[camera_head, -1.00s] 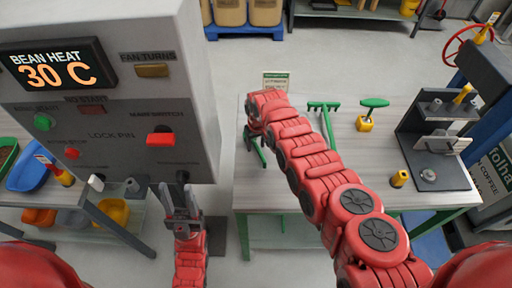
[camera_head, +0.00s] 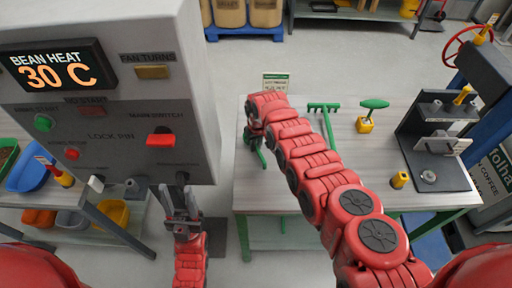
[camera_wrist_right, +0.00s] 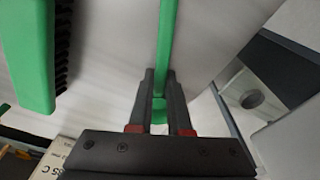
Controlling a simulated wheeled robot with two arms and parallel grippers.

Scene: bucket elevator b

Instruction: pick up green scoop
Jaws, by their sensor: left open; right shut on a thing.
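The green scoop (camera_head: 257,155) is at the left edge of the middle table, below my right wrist and partly hidden by it. My right gripper (camera_wrist_right: 160,78) is shut on a slim green bar, which I take to be the scoop's handle (camera_wrist_right: 167,40). The scoop's bowl cannot be made out, and I cannot tell whether the scoop touches the table. My left gripper (camera_head: 180,197) is open and empty, pointing up below the grey machine panel.
A green rake-like tool (camera_head: 324,107) and a green-handled yellow tool (camera_head: 366,123) are on the table (camera_head: 290,195). A black stand (camera_head: 437,150) is at its right. A green brush (camera_wrist_right: 28,60) shows in the wrist view. The grey control machine (camera_head: 110,120) stands left.

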